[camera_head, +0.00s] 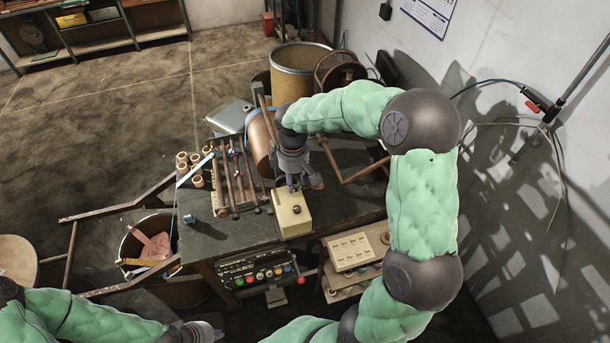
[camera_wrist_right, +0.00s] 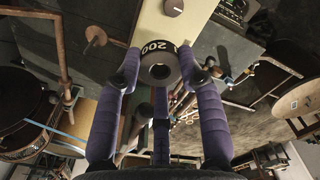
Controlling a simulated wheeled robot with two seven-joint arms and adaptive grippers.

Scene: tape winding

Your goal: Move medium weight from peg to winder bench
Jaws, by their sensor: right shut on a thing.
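In the head view my right gripper (camera_head: 303,183) is over the winder bench (camera_head: 215,238), at the back edge of a cream box. The weight cannot be made out there. My left gripper (camera_head: 207,332) is low at the bottom edge, away from the bench, and its jaws are unclear. I cannot identify the peg with certainty.
The cream box (camera_head: 291,216) has a dark round knob on top. Rods and rollers (camera_head: 235,180) lie left of it, beside several small spools (camera_head: 190,170). A control panel (camera_head: 258,271) is on the bench front. The front left bench top is mostly clear.

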